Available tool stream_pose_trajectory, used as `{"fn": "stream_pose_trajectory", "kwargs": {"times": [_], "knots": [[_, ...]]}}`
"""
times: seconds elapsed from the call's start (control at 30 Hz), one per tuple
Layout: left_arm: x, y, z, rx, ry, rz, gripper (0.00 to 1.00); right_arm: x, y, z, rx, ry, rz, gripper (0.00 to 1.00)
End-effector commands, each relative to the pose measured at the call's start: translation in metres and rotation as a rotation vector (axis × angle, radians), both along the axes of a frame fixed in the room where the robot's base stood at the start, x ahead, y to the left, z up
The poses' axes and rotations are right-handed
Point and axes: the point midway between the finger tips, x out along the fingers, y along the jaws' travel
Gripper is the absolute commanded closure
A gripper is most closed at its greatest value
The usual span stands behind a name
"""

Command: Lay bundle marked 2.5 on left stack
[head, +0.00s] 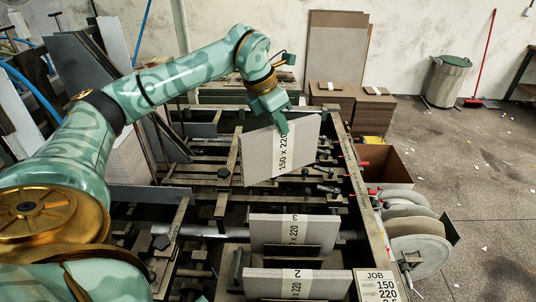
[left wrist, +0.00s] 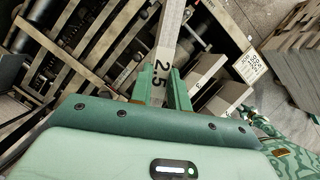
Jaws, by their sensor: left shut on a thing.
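The grey bundle marked 2.5 (head: 305,145) has a white paper band reading 150 x 220. Its edge, with 2.5 on the band, shows in the left wrist view (left wrist: 165,48). My left gripper (head: 283,126) is shut on its upper edge and holds it tilted over the feeder. The fingers also show in the left wrist view (left wrist: 162,84). Two brown board stacks stand behind the feeder: the left stack (head: 332,98) and a right stack (head: 374,112), each with a white-banded top. My right gripper is not in view.
Two more banded bundles, one marked 3 (head: 265,232) and one marked 2 (head: 262,285), sit in the feeder. The feeder's side rail (head: 362,205) carries a JOB card (head: 378,283). A large board (head: 335,50) leans on the wall behind the stacks. Floor at right is mostly open.

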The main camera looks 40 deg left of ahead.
Motion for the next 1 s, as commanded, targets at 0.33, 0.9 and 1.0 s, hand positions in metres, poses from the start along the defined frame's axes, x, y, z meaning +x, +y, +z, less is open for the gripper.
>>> {"fn": "stream_pose_trajectory", "kwargs": {"times": [0.33, 0.9, 1.0], "knots": [[0.030, 0.046, -0.024, -0.003, 0.001, 0.006, 1.00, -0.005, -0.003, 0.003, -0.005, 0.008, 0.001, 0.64], [0.072, 0.108, -0.090, -0.001, -0.003, 0.001, 1.00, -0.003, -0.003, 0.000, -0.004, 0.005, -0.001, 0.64], [0.074, 0.111, -0.095, -0.001, -0.002, 0.002, 1.00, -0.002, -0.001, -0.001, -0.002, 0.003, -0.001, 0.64]]}}
